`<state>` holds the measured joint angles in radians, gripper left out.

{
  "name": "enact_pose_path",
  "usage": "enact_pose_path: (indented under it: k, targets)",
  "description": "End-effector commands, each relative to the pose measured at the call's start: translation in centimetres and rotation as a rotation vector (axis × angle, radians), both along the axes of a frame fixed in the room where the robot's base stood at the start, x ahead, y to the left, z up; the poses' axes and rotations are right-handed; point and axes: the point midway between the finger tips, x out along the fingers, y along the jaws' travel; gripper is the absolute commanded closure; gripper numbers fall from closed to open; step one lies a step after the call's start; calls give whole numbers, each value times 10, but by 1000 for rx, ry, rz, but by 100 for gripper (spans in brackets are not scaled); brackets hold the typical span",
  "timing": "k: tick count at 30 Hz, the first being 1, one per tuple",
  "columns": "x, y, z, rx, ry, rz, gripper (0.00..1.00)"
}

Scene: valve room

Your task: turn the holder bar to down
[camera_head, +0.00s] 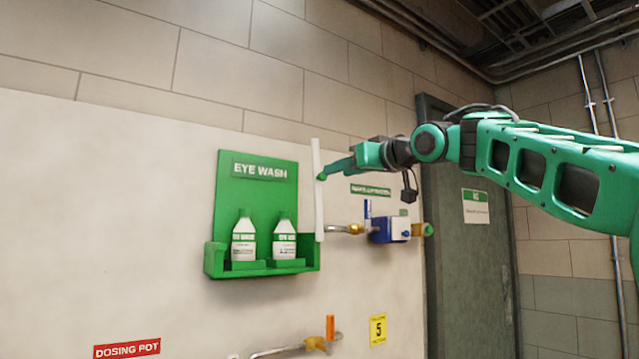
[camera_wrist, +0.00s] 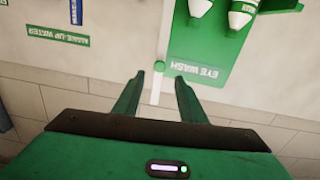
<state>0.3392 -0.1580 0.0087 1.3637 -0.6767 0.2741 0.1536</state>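The holder bar looks to be the long white bar (camera_head: 317,205) standing upright along the right edge of the green eye wash holder (camera_head: 230,185). My gripper (camera_head: 328,174) is at the bar's upper part, reaching in from the right. In the wrist view, which looks upside down, my gripper (camera_wrist: 160,79) is open, with one finger on each side of the bar (camera_wrist: 164,30). I cannot tell whether a finger touches it. Two white bottles (camera_head: 244,240) stand in the holder.
A pipe with a blue valve body (camera_head: 390,229) is on the wall just right of the bar. A lower pipe has an orange handle (camera_head: 330,327). A grey door (camera_head: 465,260) is at the right. The wall left of the holder is clear.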

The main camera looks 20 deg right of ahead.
Motion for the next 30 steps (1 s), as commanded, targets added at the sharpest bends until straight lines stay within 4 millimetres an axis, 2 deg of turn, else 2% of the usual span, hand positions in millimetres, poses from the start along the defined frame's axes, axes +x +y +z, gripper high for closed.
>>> enact_pose_path:
  k: [9, 15, 19, 28, 29, 30]
  targets:
    - [55, 17, -2, 1, 4, 0, 62]
    - [76, 24, -1, 0, 2, -1, 62]
    - [83, 26, -1, 1, 2, -1, 62]
    - [85, 27, -1, 0, 2, -3, 62]
    - [85, 27, -1, 0, 2, -3, 67]
    - [85, 27, -1, 0, 2, -3, 77]
